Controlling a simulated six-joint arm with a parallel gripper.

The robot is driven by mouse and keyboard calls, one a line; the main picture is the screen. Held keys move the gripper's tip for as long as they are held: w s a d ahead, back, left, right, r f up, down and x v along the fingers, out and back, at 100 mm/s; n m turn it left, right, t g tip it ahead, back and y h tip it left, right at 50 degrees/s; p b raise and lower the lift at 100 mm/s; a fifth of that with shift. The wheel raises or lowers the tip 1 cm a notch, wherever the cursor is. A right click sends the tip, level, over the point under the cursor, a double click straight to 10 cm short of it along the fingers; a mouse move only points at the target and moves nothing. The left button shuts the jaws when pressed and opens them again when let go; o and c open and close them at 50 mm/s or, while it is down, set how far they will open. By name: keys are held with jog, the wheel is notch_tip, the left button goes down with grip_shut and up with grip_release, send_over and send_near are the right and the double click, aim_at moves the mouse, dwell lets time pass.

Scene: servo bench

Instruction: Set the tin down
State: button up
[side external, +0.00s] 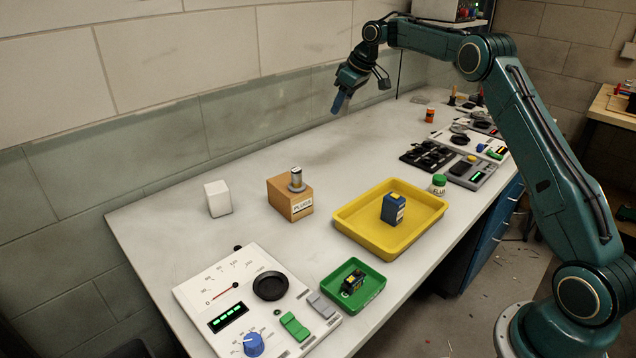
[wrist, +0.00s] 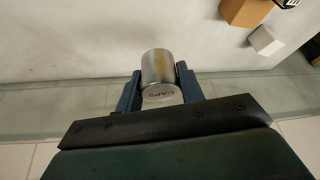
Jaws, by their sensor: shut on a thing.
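The tin (wrist: 158,68) is a silver metal cylinder with "CAPS" lettered on its near end. In the wrist view it sits between the two blue fingers of my gripper (wrist: 160,88), which is shut on it. In the side external view my gripper (side external: 340,102) is raised above the far part of the bench, near the wall, fingers pointing down. The tin cannot be made out there. A second small metal cylinder (side external: 296,178) stands on a cardboard box (side external: 291,199) marked with a label.
A white block (side external: 218,198) stands left of the box. A yellow tray (side external: 350,228) holds a blue box (side external: 393,208); a green tray (side external: 334,288) holds a small part. A dial panel (side external: 215,275) lies at front left. The bench (side external: 330,150) below my gripper is clear.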

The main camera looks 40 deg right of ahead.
jog(key=s+a+n+g+y, duration=0.1)
jog(key=s+a+n, duration=0.25)
jog(key=a, duration=0.25)
jog(key=s+a+n+g+y, duration=0.1)
jog(key=s+a+n+y, duration=0.2)
jog(key=a, duration=0.4)
jog(key=n+g, duration=0.3)
jog(key=n, duration=0.7)
send_over(319, 250)
jog(key=d, duration=0.2)
jog(key=shift+w+a+r, duration=0.1)
jog(key=shift+a+r, duration=0.05)
jog(key=shift+a, duration=0.05)
notch_tip(319, 250, down, 20)
jog(key=o, duration=1)
